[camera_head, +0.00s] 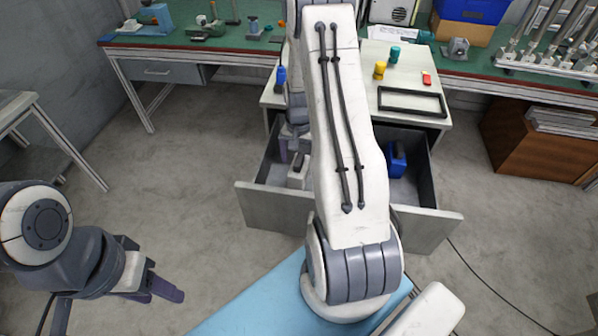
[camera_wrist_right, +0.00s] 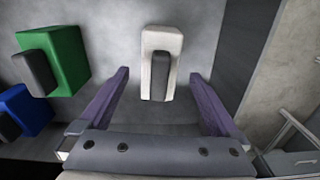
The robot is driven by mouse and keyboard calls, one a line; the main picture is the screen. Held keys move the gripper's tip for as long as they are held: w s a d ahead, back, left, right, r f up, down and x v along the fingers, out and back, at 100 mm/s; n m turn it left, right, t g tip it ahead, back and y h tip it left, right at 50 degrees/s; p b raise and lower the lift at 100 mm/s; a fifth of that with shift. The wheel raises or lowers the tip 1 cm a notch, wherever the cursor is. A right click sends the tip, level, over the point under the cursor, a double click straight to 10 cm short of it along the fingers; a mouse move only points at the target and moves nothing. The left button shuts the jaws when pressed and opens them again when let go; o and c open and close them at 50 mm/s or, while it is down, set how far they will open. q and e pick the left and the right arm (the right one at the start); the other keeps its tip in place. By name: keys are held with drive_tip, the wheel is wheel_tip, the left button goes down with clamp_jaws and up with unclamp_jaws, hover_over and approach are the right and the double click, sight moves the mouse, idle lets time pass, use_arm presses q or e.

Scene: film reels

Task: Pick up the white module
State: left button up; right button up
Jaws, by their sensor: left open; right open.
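The white module (camera_wrist_right: 160,38), a pale block with a dark grey grip, lies in the open drawer (camera_head: 270,207). It also shows in the head view (camera_head: 297,172), just left of my arm. My right gripper (camera_wrist_right: 160,74) is open, its two purple fingers on either side of the module's near part in the wrist view. I cannot tell how high the fingers are above the drawer floor. In the head view my right arm hides much of this gripper. My left gripper (camera_head: 166,290) is open and empty over the floor at the lower left.
A green module (camera_wrist_right: 66,58) and a blue module (camera_wrist_right: 28,108) lie in the same drawer, left in the wrist view. The cabinet top (camera_head: 372,78) holds a black frame (camera_head: 412,102) and small coloured parts. A green workbench (camera_head: 225,42) stands behind.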

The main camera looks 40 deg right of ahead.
wheel_tip(320, 180, down, 4)
drive_tip(key=shift+f, duration=0.1)
clamp_jaws()
idle(0.4)
